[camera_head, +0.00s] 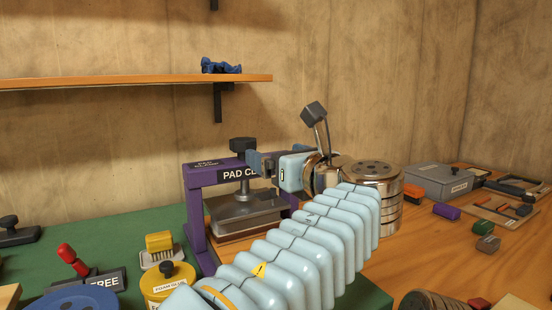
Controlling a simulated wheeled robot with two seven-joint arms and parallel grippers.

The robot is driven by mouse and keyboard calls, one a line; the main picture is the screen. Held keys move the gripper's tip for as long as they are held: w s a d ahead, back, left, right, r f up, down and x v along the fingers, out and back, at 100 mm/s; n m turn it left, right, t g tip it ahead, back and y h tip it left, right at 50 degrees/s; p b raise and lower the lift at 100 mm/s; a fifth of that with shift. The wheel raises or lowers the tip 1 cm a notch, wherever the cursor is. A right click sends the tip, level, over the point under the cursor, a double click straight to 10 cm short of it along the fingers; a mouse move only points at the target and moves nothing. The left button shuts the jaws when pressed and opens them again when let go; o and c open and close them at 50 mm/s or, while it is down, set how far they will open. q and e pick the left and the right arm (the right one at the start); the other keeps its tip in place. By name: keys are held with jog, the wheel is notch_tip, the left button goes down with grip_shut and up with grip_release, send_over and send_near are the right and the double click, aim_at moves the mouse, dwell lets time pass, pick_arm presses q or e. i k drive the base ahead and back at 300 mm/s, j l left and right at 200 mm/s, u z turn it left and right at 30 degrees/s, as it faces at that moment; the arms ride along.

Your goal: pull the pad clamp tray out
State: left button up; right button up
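The pad clamp (197,200) is a purple frame with a partly covered "PAD CL" label on its top beam. A black knob (243,145) stands on top, and a grey pressing block (240,212) sits inside the frame. A brownish, metal-edged tray (228,238) seems to lie under the block; my arm hides its right part. My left gripper (256,164) is in front of the top beam, just right of the knob, its dark fingers pointing left. Whether the fingers touch the clamp or have a gap between them is unclear. My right gripper is out of view.
A metal cylinder stack (385,180) stands right of the clamp, with a dark-headed lever (316,120) beside it. A yellow tin (165,284), a yellow brush (160,247) and a red-handled lever (72,262) stand left. A grey box (436,180) and small parts lie right. A shelf (130,81) hangs above.

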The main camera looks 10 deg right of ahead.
aim_at(226, 253)
jog(key=k, duration=1.5)
